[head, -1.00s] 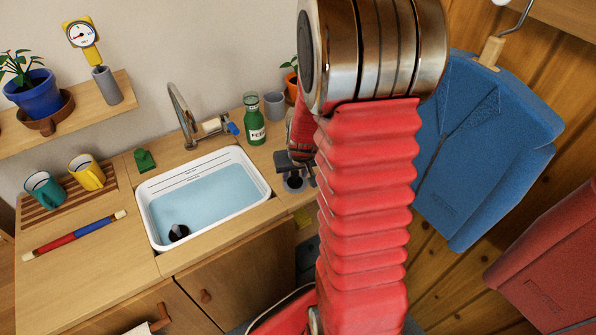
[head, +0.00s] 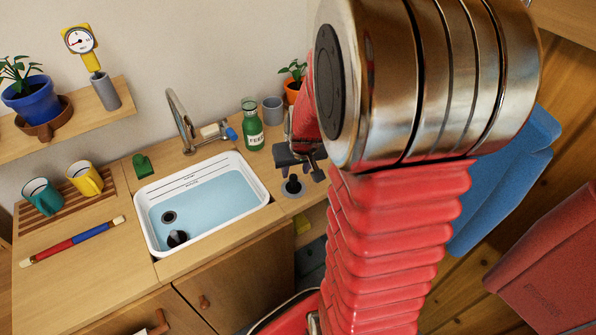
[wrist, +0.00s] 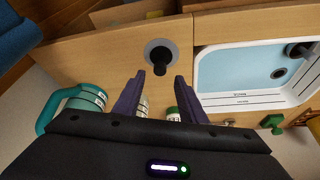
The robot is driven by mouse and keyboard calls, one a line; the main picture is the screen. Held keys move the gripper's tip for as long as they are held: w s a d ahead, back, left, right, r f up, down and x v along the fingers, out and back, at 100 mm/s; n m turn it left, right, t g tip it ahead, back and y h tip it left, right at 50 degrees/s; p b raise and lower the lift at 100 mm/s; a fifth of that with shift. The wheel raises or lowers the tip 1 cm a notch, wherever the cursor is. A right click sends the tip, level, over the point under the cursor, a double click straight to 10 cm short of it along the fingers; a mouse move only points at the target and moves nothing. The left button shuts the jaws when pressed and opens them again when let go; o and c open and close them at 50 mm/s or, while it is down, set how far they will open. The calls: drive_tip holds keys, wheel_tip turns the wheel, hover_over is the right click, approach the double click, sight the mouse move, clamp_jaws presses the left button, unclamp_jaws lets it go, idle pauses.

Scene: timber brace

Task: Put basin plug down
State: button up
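The basin plug (head: 292,188), a grey disc with a dark upright knob, stands on the wooden counter to the right of the basin. It also shows in the wrist view (wrist: 160,62). My gripper (head: 301,168) is just above and behind it. In the wrist view the gripper's two dark fingers (wrist: 157,86) are spread apart with nothing between the tips, and the knob lies just beyond them. The white basin (head: 262,192) holds blue water. A round drain (head: 168,217) shows in its floor, with a dark upright piece (head: 178,238) near the front wall.
A green bottle (head: 252,128) and a grey cup (head: 272,110) stand behind my gripper. A tap (head: 183,125) rises behind the basin. Two mugs (head: 84,178) stand on a slatted rack at the left. The counter's front edge is close to the plug.

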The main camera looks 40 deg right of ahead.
drive_tip(key=v, duration=0.4)
drive_tip(key=shift+s+a+r, duration=0.1)
drive_tip(key=shift+s+r, duration=0.1)
drive_tip(key=shift+r, duration=0.15)
drive_tip(key=shift+a, duration=0.1)
idle(0.3)
drive_tip(key=s+a+r+n, duration=0.2)
drive_tip(key=s+a+r, duration=0.4)
drive_tip(key=a, duration=0.3)
drive_tip(key=s+a+r+n+t+y, duration=0.1)
drive_tip(key=s+a+r+n, duration=0.1)
drive_tip(key=s+a+r, duration=0.4)
drive_tip(key=a+r, duration=0.1)
drive_tip(key=a, duration=0.3)
drive_tip(key=shift+s+a+r+y, duration=0.25)
drive_tip(key=shift+a+r+y, duration=0.05)
drive_tip(key=shift+r, duration=0.1)
idle(0.5)
